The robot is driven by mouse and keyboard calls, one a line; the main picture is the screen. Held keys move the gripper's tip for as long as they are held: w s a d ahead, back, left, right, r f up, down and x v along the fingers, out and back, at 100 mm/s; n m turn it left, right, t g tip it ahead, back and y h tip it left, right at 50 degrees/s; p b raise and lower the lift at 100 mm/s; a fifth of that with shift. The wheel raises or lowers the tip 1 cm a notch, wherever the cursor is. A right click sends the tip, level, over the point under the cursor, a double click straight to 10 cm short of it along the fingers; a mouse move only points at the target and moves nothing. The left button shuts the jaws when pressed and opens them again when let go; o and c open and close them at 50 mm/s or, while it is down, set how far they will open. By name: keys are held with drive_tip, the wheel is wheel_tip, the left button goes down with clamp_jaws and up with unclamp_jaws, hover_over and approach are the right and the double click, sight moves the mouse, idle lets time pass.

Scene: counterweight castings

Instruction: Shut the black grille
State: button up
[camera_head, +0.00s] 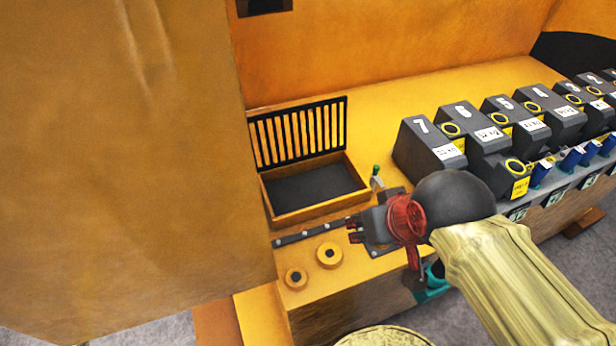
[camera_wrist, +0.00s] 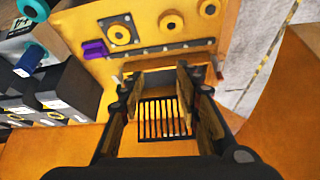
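The black grille (camera_head: 298,133) stands raised along the back edge of a shallow open wooden box (camera_head: 318,208) with a dark floor. Its bars also show in the wrist view (camera_wrist: 163,120), between and beyond my fingers. My gripper (camera_head: 353,229) is to the right of the box's front corner in the head view, apart from the grille. In the wrist view my gripper (camera_wrist: 157,78) has its two fingers spread with nothing between them. My fingers hide parts of the box in the wrist view.
A small green-topped lever (camera_head: 376,176) stands right of the box. A dark strip (camera_head: 310,232) and two yellow rings (camera_head: 329,255) (camera_head: 295,279) lie in front. Numbered dark castings (camera_head: 430,148) line the right. A large orange panel (camera_head: 130,150) blocks the left.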

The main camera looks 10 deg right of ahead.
drive_tip(key=shift+a+r+p, duration=0.1)
drive_tip(key=shift+r+p, duration=0.5)
drive_tip(key=shift+p, duration=0.45)
drive_tip(key=shift+c, duration=1.2)
drive_tip(key=shift+w+g+p, duration=0.35)
drive_tip(key=shift+g+p, duration=0.25)
drive_tip(key=shift+p, duration=0.3)
drive_tip(key=shift+c, duration=0.7)
drive_tip(key=shift+g, duration=0.9)
drive_tip(key=w+r+p, duration=0.1)
drive_tip(key=w+p, duration=0.3)
drive_tip(key=w+a+r+p, duration=0.1)
drive_tip(key=w+p, duration=0.1)
drive_tip(key=w, duration=0.1)
drive_tip(key=shift+r, duration=0.35)
clamp_jaws()
drive_tip(key=w+a+r+t+p, duration=0.1)
drive_tip(key=w+a+p, duration=0.15)
drive_tip(key=w, duration=1.05)
drive_tip(key=w+a+r+n+t+p, duration=0.1)
drive_tip(key=w+p, duration=0.3)
drive_tip(key=w, duration=0.8)
drive_tip(key=w+a+r+t+p, duration=0.1)
drive_tip(key=w+p, duration=0.3)
drive_tip(key=w, duration=0.9)
wheel_tip(320, 180, down, 8)
drive_tip(key=p, duration=0.2)
drive_tip(key=shift+w+f+n+y+p, duration=0.15)
drive_tip(key=shift+w+n+y+p, duration=0.15)
drive_tip(key=shift+w+y, duration=0.15)
